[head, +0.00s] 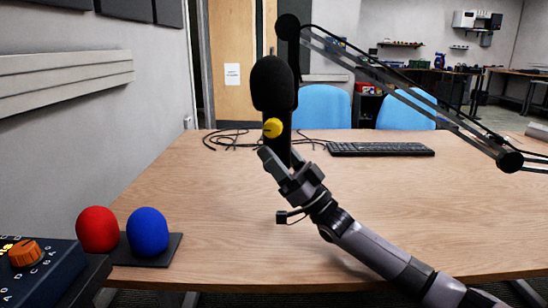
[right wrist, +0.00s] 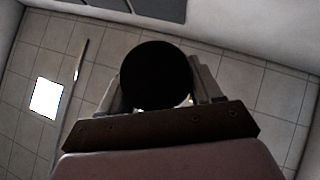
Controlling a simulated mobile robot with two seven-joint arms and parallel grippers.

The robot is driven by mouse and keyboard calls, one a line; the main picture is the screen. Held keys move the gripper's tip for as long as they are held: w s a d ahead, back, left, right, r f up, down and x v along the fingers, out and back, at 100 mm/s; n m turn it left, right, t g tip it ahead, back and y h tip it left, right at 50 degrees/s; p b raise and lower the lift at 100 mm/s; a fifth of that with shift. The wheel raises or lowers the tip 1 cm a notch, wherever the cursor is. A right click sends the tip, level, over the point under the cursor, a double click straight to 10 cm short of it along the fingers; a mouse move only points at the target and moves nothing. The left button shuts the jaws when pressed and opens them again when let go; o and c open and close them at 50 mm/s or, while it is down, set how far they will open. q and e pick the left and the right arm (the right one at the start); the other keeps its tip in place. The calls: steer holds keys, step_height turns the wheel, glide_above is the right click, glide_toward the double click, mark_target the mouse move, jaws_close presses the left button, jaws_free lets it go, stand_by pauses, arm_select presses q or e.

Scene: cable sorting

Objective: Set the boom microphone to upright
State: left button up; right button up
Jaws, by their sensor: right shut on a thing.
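The boom microphone (head: 274,88) is black with a foam top and a yellow knob (head: 272,128) on its front. It stands upright above the table, foam end up. It hangs at the end of the boom arm (head: 400,88), which comes in from the right. My right gripper (head: 277,158) is at the microphone's lower body, shut on it. In the right wrist view the microphone's dark round end (right wrist: 156,74) sits between the two fingers. The fingertips are partly hidden by the microphone. My left gripper is not in view.
A wooden table (head: 220,220) lies below, mostly clear. A keyboard (head: 380,149) and black cables (head: 232,139) lie at its far side. Red (head: 97,230) and blue (head: 148,232) foam balls stand on a dark base at the near left, beside a box with an orange knob (head: 25,253).

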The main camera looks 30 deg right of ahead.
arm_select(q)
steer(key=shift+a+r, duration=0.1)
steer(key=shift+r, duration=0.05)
arm_select(e)
steer(key=o, duration=1.4)
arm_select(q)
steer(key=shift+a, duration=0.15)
arm_select(e)
steer(key=shift+o, duration=0.2)
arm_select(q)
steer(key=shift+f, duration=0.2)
arm_select(e)
steer(key=shift+s+f, duration=0.1)
steer(key=shift+f, duration=0.15)
arm_select(q)
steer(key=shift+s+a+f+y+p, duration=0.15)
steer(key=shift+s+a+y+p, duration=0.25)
steer(key=shift+p, duration=0.55)
arm_select(e)
steer(key=s+d, duration=0.6)
steer(key=s, duration=0.4)
steer(key=shift+s+d+f, duration=0.15)
steer(key=shift+s+d, duration=0.05)
steer(key=shift+s, duration=0.15)
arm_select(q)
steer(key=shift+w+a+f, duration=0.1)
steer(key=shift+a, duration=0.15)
